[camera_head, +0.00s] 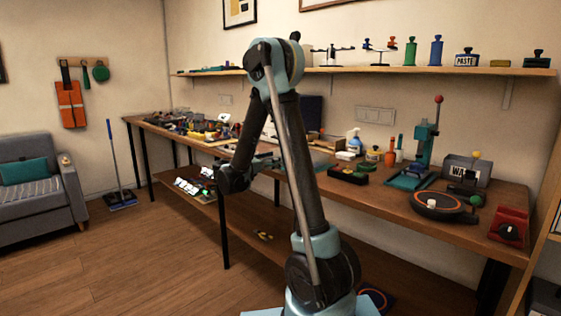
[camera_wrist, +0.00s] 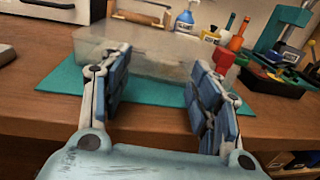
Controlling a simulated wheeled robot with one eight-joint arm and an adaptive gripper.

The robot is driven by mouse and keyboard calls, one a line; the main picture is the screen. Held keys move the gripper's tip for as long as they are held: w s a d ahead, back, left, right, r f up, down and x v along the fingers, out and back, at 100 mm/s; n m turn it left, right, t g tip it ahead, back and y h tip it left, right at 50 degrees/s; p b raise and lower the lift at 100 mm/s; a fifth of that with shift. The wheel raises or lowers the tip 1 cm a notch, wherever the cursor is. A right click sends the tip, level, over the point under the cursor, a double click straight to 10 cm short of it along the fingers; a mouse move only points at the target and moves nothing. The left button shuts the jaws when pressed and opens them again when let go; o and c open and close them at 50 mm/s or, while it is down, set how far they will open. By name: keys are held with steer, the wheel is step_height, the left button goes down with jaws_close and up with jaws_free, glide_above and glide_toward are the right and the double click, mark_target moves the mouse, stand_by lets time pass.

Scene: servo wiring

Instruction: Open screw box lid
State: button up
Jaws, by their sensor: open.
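The screw box appears to be the clear, translucent box (camera_wrist: 150,62) on a teal mat (camera_wrist: 62,82) in the wrist view. Its top looks closed, though its inside is blurred. A small red piece (camera_wrist: 224,60) shows at its right end; I cannot tell whether it is part of the box. My gripper (camera_wrist: 158,78) is open and empty, its two blue-padded fingers spread in front of the box's near side. Whether the fingertips touch the box is unclear. In the head view my gripper (camera_head: 232,180) is at the bench's front edge, and my arm hides much of the bench behind it.
A spray bottle (camera_wrist: 187,17) and orange-handled tools (camera_wrist: 238,35) stand behind the box. A black tray (camera_wrist: 270,78) and a green press (camera_wrist: 285,35) are to the right. The wooden bench (camera_wrist: 40,115) is clear along its front edge.

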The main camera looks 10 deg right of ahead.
steer(key=shift+x, duration=1.95)
